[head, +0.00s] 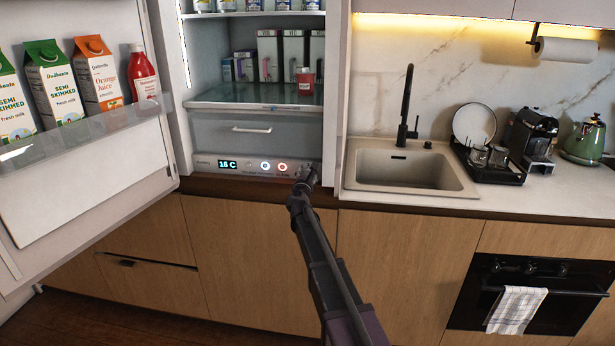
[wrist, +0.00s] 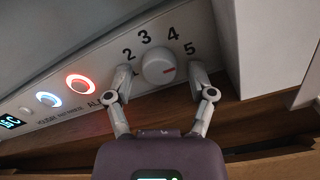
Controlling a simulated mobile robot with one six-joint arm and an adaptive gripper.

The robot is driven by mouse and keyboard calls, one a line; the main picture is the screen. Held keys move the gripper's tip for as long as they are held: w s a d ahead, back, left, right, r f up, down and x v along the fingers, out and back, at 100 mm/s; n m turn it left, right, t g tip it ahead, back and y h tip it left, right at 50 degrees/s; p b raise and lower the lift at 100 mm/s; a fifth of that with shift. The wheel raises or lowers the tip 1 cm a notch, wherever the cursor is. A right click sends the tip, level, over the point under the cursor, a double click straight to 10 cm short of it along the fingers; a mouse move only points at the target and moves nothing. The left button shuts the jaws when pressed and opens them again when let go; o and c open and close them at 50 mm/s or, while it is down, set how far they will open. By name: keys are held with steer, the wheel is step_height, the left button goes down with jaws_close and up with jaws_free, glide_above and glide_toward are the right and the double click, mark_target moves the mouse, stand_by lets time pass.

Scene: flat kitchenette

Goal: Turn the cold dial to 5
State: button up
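The cold dial (wrist: 158,68) is a round white knob on the fridge's control panel, with the numbers 2 to 5 visible around it in the wrist view. My gripper (wrist: 161,76) is open, with one finger on each side of the dial. Gaps show between the fingers and the knob. The left finger covers the area below the 2. In the head view my gripper (head: 306,174) is at the right end of the control panel (head: 230,165) and hides the dial.
The panel has a lit display (head: 228,164) and two ringed buttons, one blue (head: 265,166) and one red (head: 282,167). The open fridge door (head: 85,185) stands at left with cartons and a bottle. A drawer (head: 240,131) is above the panel. The sink (head: 405,168) is at right.

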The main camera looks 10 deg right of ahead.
steer(key=shift+s, duration=0.15)
steer(key=v, duration=1.2)
stand_by(0.6)
steer(key=s+d+f+m+g+h, duration=0.1)
steer(key=s+d+f+m+g, duration=0.4)
steer(key=s+m, duration=0.3)
steer(key=s+d+f+m+g+h, duration=0.1)
steer(key=s+d+f+m+g, duration=0.35)
steer(key=s+f+m, duration=0.35)
steer(key=s+f+m+g+y, duration=0.3)
steer(key=s+m+g, duration=0.1)
steer(key=s+m, duration=0.35)
steer(key=s+a+f+m+g+y, duration=0.3)
steer(key=s+a+m+g+y, duration=0.15)
steer(key=s, duration=0.55)
step_height(320, 180, up, 13)
steer(key=p, duration=1.2)
steer(key=shift+a+f+t, duration=0.15)
steer(key=shift+a+t, duration=0.25)
steer(key=shift+a, duration=0.1)
